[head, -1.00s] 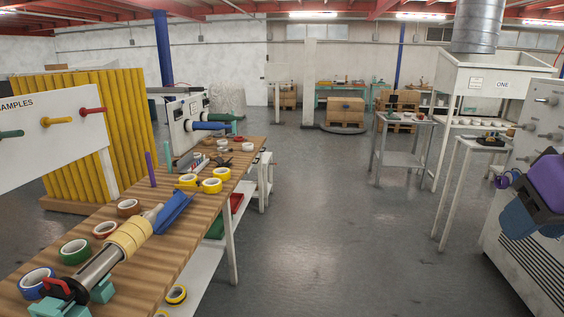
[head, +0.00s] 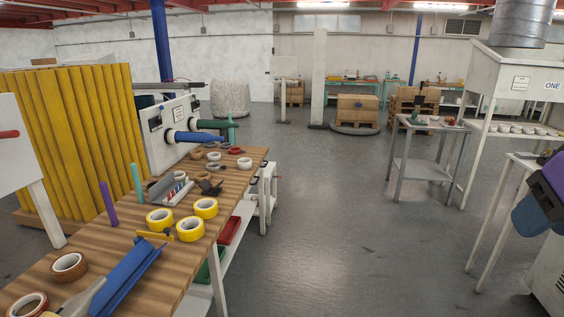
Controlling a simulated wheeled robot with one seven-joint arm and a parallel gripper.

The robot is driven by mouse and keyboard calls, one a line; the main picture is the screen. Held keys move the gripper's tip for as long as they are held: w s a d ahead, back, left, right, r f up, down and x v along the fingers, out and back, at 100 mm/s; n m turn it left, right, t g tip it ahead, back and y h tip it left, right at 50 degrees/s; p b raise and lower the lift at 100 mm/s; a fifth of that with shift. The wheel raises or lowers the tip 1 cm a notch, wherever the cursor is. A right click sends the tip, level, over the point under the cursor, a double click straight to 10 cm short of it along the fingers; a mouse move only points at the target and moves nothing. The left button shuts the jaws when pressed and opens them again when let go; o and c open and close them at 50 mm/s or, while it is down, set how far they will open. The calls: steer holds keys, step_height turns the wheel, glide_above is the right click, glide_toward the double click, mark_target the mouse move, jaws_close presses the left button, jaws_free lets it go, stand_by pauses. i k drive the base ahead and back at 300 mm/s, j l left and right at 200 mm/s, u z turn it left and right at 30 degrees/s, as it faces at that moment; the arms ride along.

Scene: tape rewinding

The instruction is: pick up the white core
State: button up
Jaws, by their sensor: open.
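Several small whitish rings could be the white core, and I cannot tell which one it is. On the wooden table in the head view, one white ring (head: 244,164) lies near the right edge and another white ring (head: 214,156) lies just to its left. Several small whitish round pieces (head: 516,130) sit on the shelf below the white hopper marked ONE. A purple and blue part of my arm shows at the right edge. My gripper's fingers are not visible, and no part of my arm is near these rings.
The wooden table (head: 130,222) carries yellow tape rolls (head: 190,229), a blue tool (head: 120,277), upright purple and teal pegs, and a winding machine (head: 168,128). A grey stand (head: 420,170) is at right. The grey floor (head: 330,220) between them is clear.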

mark_target(243, 164)
steer(key=i, duration=1.8)
steer(key=i+l+u, duration=0.1)
steer(key=i, duration=1.7)
steer(key=i+l+u, duration=0.1)
steer(key=i+u, duration=0.3)
steer(key=k, duration=0.1)
